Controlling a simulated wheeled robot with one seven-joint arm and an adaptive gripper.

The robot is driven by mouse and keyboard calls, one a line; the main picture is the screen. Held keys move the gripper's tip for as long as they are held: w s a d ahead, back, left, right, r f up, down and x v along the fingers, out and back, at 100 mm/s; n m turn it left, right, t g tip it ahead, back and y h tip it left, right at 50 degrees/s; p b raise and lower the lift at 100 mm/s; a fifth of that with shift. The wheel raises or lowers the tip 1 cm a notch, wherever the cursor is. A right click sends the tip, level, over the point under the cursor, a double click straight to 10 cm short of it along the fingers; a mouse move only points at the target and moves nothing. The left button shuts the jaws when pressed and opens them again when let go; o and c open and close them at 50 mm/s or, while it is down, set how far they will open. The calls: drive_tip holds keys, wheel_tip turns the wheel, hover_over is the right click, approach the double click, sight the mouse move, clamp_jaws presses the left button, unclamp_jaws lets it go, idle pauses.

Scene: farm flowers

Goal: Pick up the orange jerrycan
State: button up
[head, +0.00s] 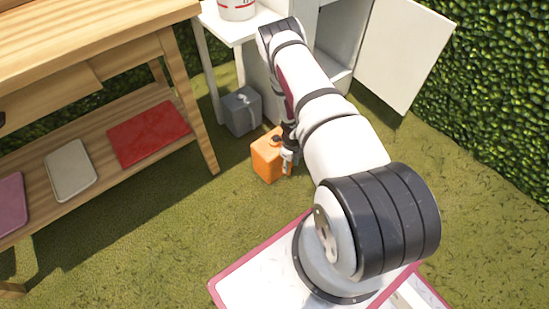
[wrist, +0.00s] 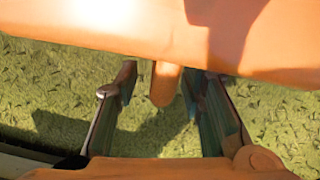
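The orange jerrycan (head: 268,160) stands on the grass below the white cabinet. My gripper (head: 288,158) is at its right side, close to its top, partly hidden by my arm. In the wrist view the jerrycan's orange body (wrist: 240,40) fills the top of the picture. The two fingers of my gripper (wrist: 162,98) stand apart. A short orange part of the can (wrist: 166,84) points into the gap between them, with space visible on both sides. I cannot tell what the orange-lit strip at the bottom is.
A grey can (head: 240,112) stands just behind the jerrycan. A wooden bench (head: 188,100) with a red board (head: 148,133) on its lower shelf is at the left. The white cabinet's open door (head: 405,55) is at the right. Grass in front is clear.

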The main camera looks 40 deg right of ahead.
drive_tip(key=shift+r, duration=0.1)
drive_tip(key=shift+c, duration=0.5)
clamp_jaws()
drive_tip(key=shift+r, duration=0.1)
